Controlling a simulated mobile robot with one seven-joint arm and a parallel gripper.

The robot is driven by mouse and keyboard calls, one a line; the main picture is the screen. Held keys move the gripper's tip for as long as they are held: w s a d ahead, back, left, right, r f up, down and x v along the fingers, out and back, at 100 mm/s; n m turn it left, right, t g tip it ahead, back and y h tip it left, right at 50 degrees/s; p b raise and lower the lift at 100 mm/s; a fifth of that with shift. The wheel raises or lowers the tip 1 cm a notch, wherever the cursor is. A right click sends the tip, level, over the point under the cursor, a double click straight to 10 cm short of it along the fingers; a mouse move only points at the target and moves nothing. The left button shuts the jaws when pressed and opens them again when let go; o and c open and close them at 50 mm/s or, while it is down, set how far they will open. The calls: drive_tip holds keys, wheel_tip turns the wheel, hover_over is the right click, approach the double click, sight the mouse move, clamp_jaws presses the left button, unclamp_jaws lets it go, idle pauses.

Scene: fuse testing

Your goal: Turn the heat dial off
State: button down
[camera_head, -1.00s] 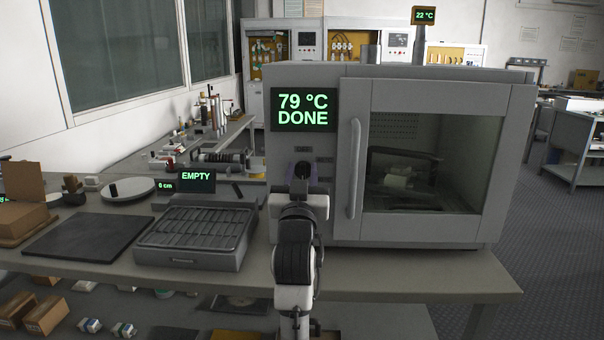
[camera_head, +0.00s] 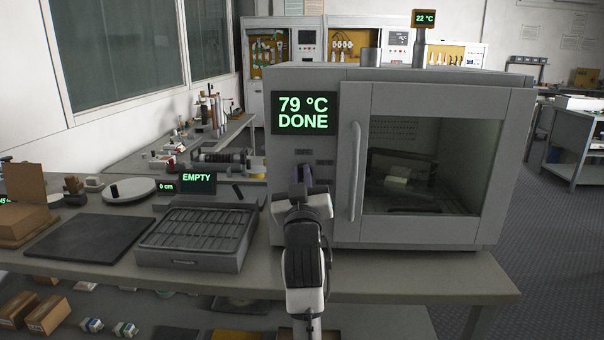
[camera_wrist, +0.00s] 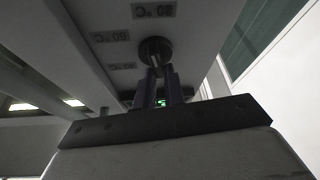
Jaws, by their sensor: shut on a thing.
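The oven (camera_head: 350,75) is a grey box on the bench with a glass door, which is shut. Its display (camera_head: 303,111) reads 79 °C DONE. The heat dial (camera_wrist: 155,47) is a dark round knob on the front panel, with several small temperature labels around it in the wrist view. My gripper (camera_head: 302,172) is at the panel below the display, left of the door handle (camera_head: 355,170). In the wrist view my gripper (camera_wrist: 158,70) has its dark fingers up at the dial and is shut on it. The dial is mostly hidden in the head view.
A grey slotted tray unit (camera_head: 195,240) with an EMPTY display (camera_head: 197,177) stands left of the oven. A dark flat mat (camera_head: 90,238) lies further left. A pole display (camera_head: 424,18) behind the oven reads 22 °C. The bench strip before the oven is narrow.

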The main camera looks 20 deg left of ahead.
drive_tip(key=n+g+y, duration=0.1)
drive_tip(key=n, duration=0.1)
drive_tip(key=n+y, duration=0.1)
drive_tip(key=n, duration=0.2)
drive_tip(key=shift+g, duration=0.4)
drive_tip(key=shift+d+f+n+g+h+p, duration=0.2)
drive_tip(key=shift+n+g+h+p, duration=0.7)
drive_tip(key=shift+n, duration=3.65)
drive_tip(key=shift+a+f+n+g+h+p, duration=0.2)
drive_tip(key=shift+n+g+h+p, duration=0.7)
drive_tip(key=shift+n, duration=3.7)
drive_tip(key=shift+d+f+n+g+h+p, duration=0.1)
drive_tip(key=shift+f+n+g+h+p, duration=0.25)
drive_tip(key=shift+n+g+h, duration=2.65)
drive_tip(key=n+t+y, duration=0.3)
drive_tip(key=c, duration=1.5)
unclamp_jaws()
